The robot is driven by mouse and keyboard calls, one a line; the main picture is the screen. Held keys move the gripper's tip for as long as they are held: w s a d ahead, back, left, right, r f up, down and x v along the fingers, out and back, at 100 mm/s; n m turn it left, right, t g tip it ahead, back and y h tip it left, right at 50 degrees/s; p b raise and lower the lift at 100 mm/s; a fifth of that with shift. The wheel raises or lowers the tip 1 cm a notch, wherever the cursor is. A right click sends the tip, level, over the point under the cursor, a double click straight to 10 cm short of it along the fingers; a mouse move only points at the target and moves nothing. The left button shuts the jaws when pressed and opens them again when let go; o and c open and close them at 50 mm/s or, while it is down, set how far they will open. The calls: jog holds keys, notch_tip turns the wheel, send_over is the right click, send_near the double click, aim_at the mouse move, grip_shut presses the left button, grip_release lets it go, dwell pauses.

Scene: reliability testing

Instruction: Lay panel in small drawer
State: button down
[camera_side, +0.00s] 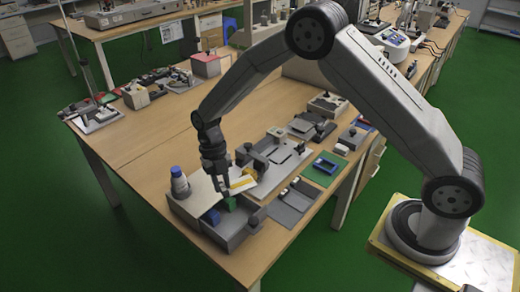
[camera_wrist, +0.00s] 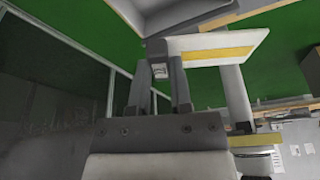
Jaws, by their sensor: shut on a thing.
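My gripper (camera_side: 222,187) hangs above the grey drawer unit near the front corner of the table. It is shut on a white panel with a yellow stripe (camera_side: 243,182). In the wrist view, the fingers (camera_wrist: 160,85) grip the panel (camera_wrist: 225,45) near its left end, and the panel sticks out to the right. The open grey drawer (camera_side: 232,240) lies below the gripper. A blue piece (camera_side: 211,216) and a green piece (camera_side: 230,203) show in or over it. The gripper hides part of the drawer's inside.
Grey fixtures (camera_side: 280,150) and a green board (camera_side: 325,168) lie to the right. The table's middle (camera_side: 150,135) is clear.

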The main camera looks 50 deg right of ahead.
jog(key=s+a+n+h, duration=0.1)
jog(key=s+a+n, duration=0.2)
jog(key=a+n, duration=0.1)
send_over(225, 237)
notch_tip(225, 237, down, 4)
jog(key=shift+w+f, duration=0.1)
jog(key=shift+f, duration=0.3)
jog(key=shift+f, duration=0.2)
jog(key=shift+f, duration=1.95)
jog(key=shift+f, duration=2.35)
dwell(2.4)
